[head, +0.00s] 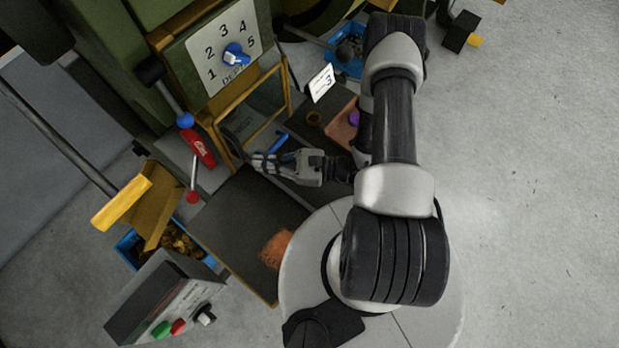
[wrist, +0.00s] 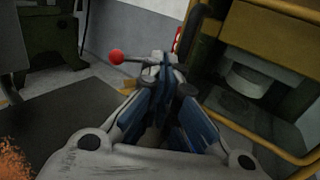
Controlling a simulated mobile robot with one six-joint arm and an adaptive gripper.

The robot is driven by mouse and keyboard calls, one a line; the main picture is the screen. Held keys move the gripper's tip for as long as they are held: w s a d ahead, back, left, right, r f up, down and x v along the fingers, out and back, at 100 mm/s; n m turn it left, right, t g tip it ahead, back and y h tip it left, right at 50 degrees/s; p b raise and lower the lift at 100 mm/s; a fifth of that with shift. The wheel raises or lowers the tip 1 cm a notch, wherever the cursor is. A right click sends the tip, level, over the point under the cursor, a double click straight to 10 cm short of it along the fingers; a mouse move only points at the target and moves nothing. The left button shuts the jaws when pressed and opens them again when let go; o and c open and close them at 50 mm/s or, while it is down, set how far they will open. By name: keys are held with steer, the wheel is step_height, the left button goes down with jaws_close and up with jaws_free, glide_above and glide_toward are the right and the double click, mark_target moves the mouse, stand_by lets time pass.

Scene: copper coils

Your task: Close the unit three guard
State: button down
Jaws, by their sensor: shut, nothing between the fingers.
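The unit three guard (head: 289,86) is a yellow-orange frame on the green machine, below the dial plate and left of the white card marked 3 (head: 321,84). Its angle is hard to judge. In the wrist view a yellow frame (wrist: 265,145) curves along the right side, with a grey cylindrical part behind it. My gripper (head: 255,163) is shut and empty, just below the lower edge of the frame in the head view. I cannot tell whether they touch. In the wrist view my gripper (wrist: 165,75) shows blue finger pads, left of the frame.
A red-knobbed lever (head: 193,196) and a red tag (head: 198,147) are left of my gripper. A dark plate (head: 235,225) with copper strands lies below. A control box (head: 165,300) stands at lower left. Open floor lies to the right.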

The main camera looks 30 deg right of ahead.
steer(key=s+d+p, duration=0.2)
steer(key=s+d, duration=0.4)
steer(key=s, duration=0.3)
steer(key=s+r+n+g+h, duration=0.2)
steer(key=r+n+h, duration=0.5)
steer(key=r+n, duration=0.5)
steer(key=s+r+n+g+h, duration=0.2)
steer(key=r+n+h, duration=0.6)
steer(key=r, duration=1.3)
steer(key=n+g, duration=0.1)
steer(key=n, duration=0.3)
steer(key=shift+s+d+r+n, duration=0.2)
steer(key=shift+d+r+n, duration=0.05)
steer(key=shift+d+n, duration=0.1)
steer(key=shift+a, duration=0.15)
